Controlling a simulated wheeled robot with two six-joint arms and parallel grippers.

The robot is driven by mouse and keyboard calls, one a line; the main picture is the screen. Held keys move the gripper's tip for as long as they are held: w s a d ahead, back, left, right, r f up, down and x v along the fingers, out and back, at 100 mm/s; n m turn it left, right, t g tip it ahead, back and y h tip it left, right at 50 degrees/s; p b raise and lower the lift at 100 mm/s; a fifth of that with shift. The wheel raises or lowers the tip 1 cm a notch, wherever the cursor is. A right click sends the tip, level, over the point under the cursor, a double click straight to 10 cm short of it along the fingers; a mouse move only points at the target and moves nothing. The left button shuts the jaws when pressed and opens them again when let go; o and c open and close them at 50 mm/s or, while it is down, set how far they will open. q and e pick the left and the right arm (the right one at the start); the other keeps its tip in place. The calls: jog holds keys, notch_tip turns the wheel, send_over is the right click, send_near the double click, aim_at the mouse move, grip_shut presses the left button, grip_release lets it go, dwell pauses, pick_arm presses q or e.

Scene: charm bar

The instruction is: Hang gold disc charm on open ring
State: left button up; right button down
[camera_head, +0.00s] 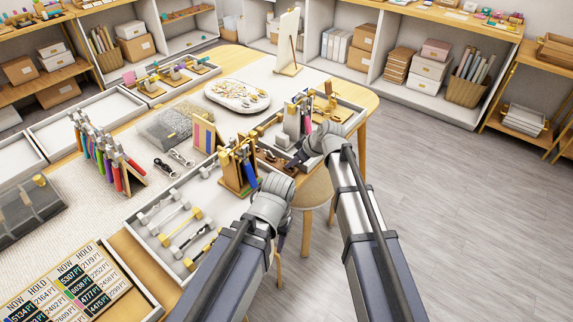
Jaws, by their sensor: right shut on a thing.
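My right gripper (290,163) reaches in over the brown compartments at the table's right side. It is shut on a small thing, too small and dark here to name. My left gripper is mostly hidden behind its own grey wrist, beside the wooden stand (238,172), and its fingers cannot be made out. I cannot pick out the gold disc charm or the open ring for certain. Small pieces, some gold, lie on the white oval tray (212,97). Small metal clasps (168,170) lie on the pale mat.
A rack of coloured tags (105,155) stands at left. A white-walled tray with metal bars (178,228) lies in front. A grey pad (165,127) and an upright white board (289,40) stand farther back. Upright holders crowd the space around both wrists. The floor at right is clear.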

jog(key=shift+r+p, duration=2.55)
